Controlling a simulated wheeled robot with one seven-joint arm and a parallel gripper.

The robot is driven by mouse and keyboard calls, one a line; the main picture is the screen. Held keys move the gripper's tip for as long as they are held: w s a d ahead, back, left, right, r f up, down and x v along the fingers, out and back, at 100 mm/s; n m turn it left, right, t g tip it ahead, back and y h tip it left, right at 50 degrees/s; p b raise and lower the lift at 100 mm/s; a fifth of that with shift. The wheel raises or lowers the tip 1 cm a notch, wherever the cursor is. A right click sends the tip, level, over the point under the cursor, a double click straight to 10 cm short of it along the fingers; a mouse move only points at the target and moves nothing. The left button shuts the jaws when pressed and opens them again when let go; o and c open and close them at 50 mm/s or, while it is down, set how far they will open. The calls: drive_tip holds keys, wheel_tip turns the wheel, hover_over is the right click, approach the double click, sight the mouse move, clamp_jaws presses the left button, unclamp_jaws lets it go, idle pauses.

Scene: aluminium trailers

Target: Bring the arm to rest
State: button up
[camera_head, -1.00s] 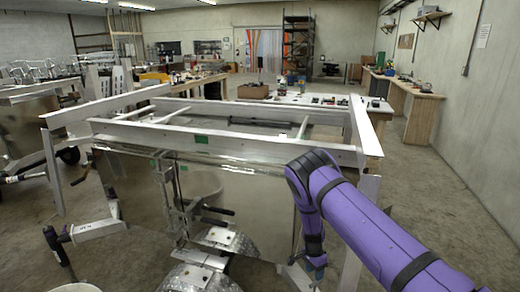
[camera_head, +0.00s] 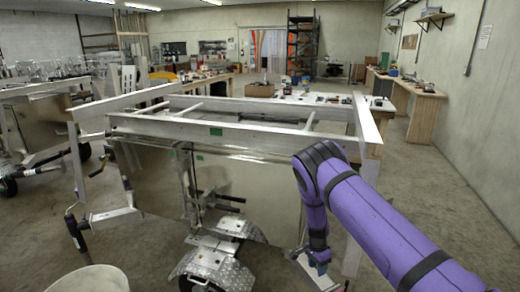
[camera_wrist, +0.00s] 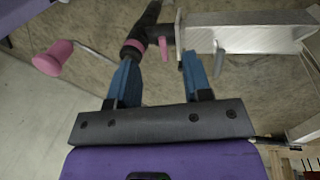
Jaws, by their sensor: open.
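My purple arm (camera_head: 385,228) reaches in from the lower right of the head view and bends downward at its black elbow. My gripper (camera_head: 320,268) hangs at its lower end, in front of the aluminium trailer (camera_head: 265,139); its fingers are small here. In the wrist view my gripper (camera_wrist: 160,75) shows two blue fingers spread apart, with nothing held between them. Beyond the fingers are a black bar with a pink collar (camera_wrist: 134,46) and a metal beam (camera_wrist: 250,36). I cannot tell how far they are from the fingertips.
A pale round container (camera_head: 92,279) stands at the lower left. A black-handled jack (camera_head: 77,232) stands at the trailer's left end, and a wheel with a metal fender (camera_head: 212,268) is below it. Concrete floor (camera_head: 455,190) is open at the right, before the wooden bench (camera_head: 424,115).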

wheel_tip(320, 180, up, 36)
drive_tip(key=s+d+f+n+t+y, duration=0.1)
drive_tip(key=s+n+t+y, duration=0.1)
drive_tip(key=n, duration=0.2)
drive_tip(key=s+d+r+n+t, duration=0.1)
drive_tip(key=s+r, duration=0.4)
drive_tip(key=r, duration=0.3)
drive_tip(key=s+d+r+n+t, duration=0.1)
drive_tip(key=s+d+r+n, duration=0.1)
drive_tip(key=s+r, duration=0.45)
drive_tip(key=s+d+r+n+t, duration=0.1)
drive_tip(key=s+r, duration=0.3)
drive_tip(key=s, duration=0.5)
drive_tip(key=s+d+r+n+t, duration=0.1)
drive_tip(key=s+r+n, duration=0.1)
drive_tip(key=s, duration=0.6)
drive_tip(key=s+d+r+n+t+h, duration=0.1)
drive_tip(key=s+d+r+n, duration=0.1)
drive_tip(key=s+r, duration=0.3)
drive_tip(key=s, duration=0.4)
drive_tip(key=shift+s+r, duration=0.3)
drive_tip(key=shift+s, duration=0.05)
